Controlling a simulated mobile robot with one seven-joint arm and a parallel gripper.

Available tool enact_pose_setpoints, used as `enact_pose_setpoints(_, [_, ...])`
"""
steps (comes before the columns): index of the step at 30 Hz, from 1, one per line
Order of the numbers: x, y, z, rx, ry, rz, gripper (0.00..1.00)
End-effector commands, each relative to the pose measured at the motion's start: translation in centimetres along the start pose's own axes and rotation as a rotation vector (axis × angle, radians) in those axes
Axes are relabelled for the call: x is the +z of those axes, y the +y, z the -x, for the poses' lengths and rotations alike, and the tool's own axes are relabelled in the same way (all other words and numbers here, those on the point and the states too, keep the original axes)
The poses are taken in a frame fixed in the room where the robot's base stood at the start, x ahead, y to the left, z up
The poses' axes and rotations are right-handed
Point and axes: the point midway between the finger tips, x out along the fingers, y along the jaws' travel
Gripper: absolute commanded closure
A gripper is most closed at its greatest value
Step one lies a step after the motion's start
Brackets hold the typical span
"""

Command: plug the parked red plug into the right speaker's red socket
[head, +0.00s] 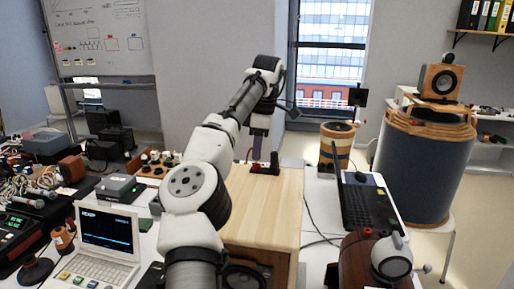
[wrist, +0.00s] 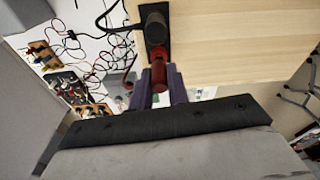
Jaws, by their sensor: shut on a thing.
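The red plug (wrist: 158,66) stands at the near end of a small dark holder (wrist: 156,50) on the pale wooden cabinet (head: 262,205). My gripper (wrist: 161,82) has its purple fingers shut on the red plug, one on each side. In the head view my gripper (head: 258,146) points down at the cabinet top, with the red plug (head: 256,168) low between the fingers. It looks to be still at the holder; any gap beneath is hidden. I cannot identify the right speaker's red socket in either view.
A black plug (wrist: 154,28) stands in the same holder beside the red one. A small wooden speaker (head: 441,81) sits on a large blue drum at right. A white laptop (head: 105,240) and clutter fill the left.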

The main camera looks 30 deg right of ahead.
Motion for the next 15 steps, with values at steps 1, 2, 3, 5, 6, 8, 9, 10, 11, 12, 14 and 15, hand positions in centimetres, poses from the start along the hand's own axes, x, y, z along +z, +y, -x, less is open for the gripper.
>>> enact_pose_setpoints(1, [0.00,0.00,-0.15,0.000,0.000,0.000,1.00])
enact_pose_setpoints(2, [0.01,0.00,-0.21,0.000,0.000,0.000,1.00])
enact_pose_setpoints(3, [0.01,0.00,-0.28,0.000,0.000,0.000,1.00])
enact_pose_setpoints(5, [0.02,0.00,-0.39,0.000,0.000,0.000,1.00])
enact_pose_setpoints(6, [0.03,0.00,-0.46,0.000,0.000,0.000,1.00])
enact_pose_setpoints(8, [0.04,0.00,-0.57,0.000,0.000,0.000,1.00])
enact_pose_setpoints(9, [0.05,0.00,-0.65,0.000,0.000,0.000,1.00])
enact_pose_setpoints(10, [0.06,0.00,-0.70,0.000,0.000,0.000,1.00])
enact_pose_setpoints(11, [0.06,0.00,-0.75,0.000,0.000,0.000,1.00])
enact_pose_setpoints(12, [0.07,0.00,-0.83,0.000,0.000,0.000,1.00])
enact_pose_setpoints(14, [0.09,0.00,-0.94,0.000,0.000,0.000,1.00])
enact_pose_setpoints(15, [0.10,0.00,-1.02,0.000,0.000,0.000,1.00])
